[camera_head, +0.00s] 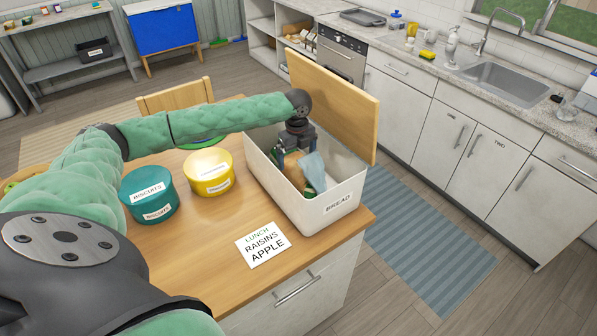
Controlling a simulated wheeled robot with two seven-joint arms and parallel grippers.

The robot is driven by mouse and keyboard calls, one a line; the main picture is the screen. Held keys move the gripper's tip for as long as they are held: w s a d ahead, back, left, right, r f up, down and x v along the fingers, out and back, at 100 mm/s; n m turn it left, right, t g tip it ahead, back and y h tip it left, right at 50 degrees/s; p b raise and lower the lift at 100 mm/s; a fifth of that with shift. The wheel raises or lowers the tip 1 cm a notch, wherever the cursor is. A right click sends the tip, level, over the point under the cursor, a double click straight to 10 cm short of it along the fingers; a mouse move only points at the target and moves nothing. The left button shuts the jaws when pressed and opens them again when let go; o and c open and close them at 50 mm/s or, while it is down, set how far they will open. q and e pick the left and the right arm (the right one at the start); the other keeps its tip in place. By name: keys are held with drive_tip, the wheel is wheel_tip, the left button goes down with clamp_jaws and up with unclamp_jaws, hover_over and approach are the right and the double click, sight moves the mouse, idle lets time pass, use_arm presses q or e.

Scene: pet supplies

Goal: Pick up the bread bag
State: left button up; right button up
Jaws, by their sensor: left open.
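The white bread box (296,205), labelled BREAD, stands at the right end of the wooden table with its wooden lid (333,100) raised. Inside it is a bag with a light blue top (314,172) and a tan part beside it, which looks like the bread bag; the box wall hides its lower part. My left arm reaches over the table from the left. My left gripper (294,163) points down inside the box, open, at the bag. I cannot tell whether its fingers touch the bag. My right gripper is not in view.
A teal biscuits tin (148,192) and a yellow tin (209,171) stand left of the box. A white note (263,245) lies in front, reading lunch, raisins, apple. A chair (176,96) is behind the table. A counter with a sink (492,82) runs along the right.

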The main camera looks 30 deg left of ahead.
use_arm(q)
drive_tip(key=shift+f+p, duration=0.3)
drive_tip(key=shift+f, duration=0.35)
drive_tip(key=shift+f+p, duration=0.35)
drive_tip(key=shift+p, duration=0.15)
wheel_tip(320, 180, down, 4)
drive_tip(key=p, duration=0.2)
drive_tip(key=shift+w+r+p, duration=0.15)
drive_tip(key=shift+r+p, duration=0.05)
drive_tip(key=shift+p, duration=0.2)
drive_tip(key=shift+f, duration=0.6)
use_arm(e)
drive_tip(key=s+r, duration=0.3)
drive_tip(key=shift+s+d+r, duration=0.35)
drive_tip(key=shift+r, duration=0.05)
use_arm(q)
drive_tip(key=shift+c, duration=0.4)
drive_tip(key=c, duration=1.1)
drive_tip(key=shift+c, duration=0.3)
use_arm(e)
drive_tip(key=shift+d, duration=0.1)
use_arm(q)
drive_tip(key=shift+r, duration=0.1)
